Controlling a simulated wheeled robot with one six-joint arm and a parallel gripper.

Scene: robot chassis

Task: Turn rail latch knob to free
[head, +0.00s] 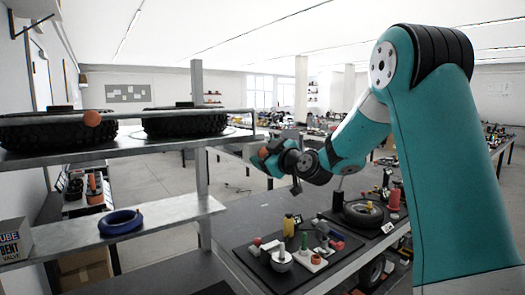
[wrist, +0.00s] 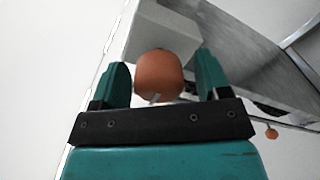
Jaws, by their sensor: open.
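An orange rail latch knob (wrist: 158,75) sits between the two teal fingers of my gripper (wrist: 162,68) in the wrist view. My gripper is open, with a finger on each side of the knob and a gap showing on both sides. In the head view the orange knob (head: 263,151) shows at the end of my gripper (head: 260,155), near the right end of the upper shelf's rail. A second orange knob (head: 92,118) is on the rail further left; a small orange knob (wrist: 271,132) also shows in the wrist view. The latch behind the near knob is mostly hidden.
The upper shelf (head: 150,143) carries black tyres (head: 185,122) behind the rail. A lower shelf (head: 165,212) holds a blue ring (head: 120,222). A workbench (head: 350,262) with tools and parts stands at the right, below my arm. Open floor lies behind.

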